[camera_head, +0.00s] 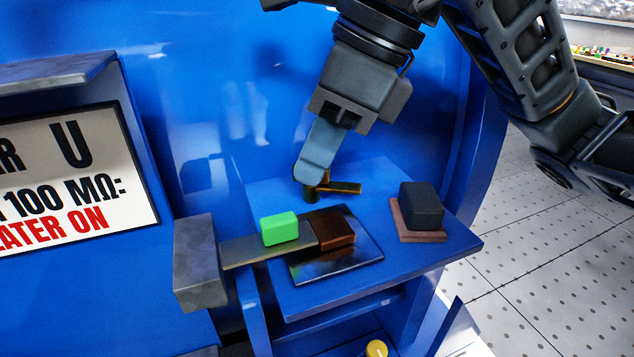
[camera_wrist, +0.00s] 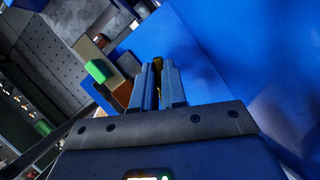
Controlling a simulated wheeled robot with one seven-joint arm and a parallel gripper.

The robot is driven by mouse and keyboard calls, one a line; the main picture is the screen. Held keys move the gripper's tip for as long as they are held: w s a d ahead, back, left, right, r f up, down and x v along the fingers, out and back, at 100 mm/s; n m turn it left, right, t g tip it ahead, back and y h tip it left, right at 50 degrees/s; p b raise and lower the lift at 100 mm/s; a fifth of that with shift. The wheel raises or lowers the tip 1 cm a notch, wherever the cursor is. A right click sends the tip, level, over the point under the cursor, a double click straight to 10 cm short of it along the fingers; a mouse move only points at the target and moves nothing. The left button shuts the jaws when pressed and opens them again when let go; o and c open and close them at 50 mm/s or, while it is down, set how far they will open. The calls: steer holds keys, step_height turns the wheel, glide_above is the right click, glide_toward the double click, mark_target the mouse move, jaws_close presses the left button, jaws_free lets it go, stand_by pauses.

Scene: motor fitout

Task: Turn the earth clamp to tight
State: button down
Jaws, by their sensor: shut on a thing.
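The earth clamp (camera_head: 345,187) is a small brass-coloured handle on a short dark post, standing on a blue shelf (camera_head: 440,247). Its lever points to the right in the head view. My gripper (camera_head: 311,182) reaches down from above and is shut on the clamp at its post end. The fingers hide much of the clamp, and I see no marking for tight.
A black block (camera_head: 421,205) on a brownish base stands to the right. A blue wall rises behind. A sign (camera_head: 75,180) is at left.

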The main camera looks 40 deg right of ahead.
steer(key=m+b, duration=0.2)
steer(key=m+h+b, duration=0.1)
steer(key=m+b, duration=0.1)
steer(key=b, duration=0.1)
steer(key=m+t+h+b, duration=0.1)
steer(key=m+b, duration=0.1)
steer(key=b, duration=0.1)
steer(key=shift+a+f, duration=0.15)
steer(key=shift+f, duration=0.15)
steer(key=m+h+b, duration=0.1)
steer(key=m+b, duration=0.3)
steer(key=b, duration=0.1)
steer(key=shift+a+r+h, duration=0.1)
steer(key=shift+h, duration=0.3)
steer(key=shift+r+m+b, duration=0.15)
steer(key=shift+m+b, duration=0.75)
steer(key=shift+h, duration=0.3)
steer(key=shift+r, duration=0.1)
steer(key=c, duration=1.2)
jaws_free()
steer(key=shift+p+v, duration=0.7)
steer(key=shift+v, duration=3.2)
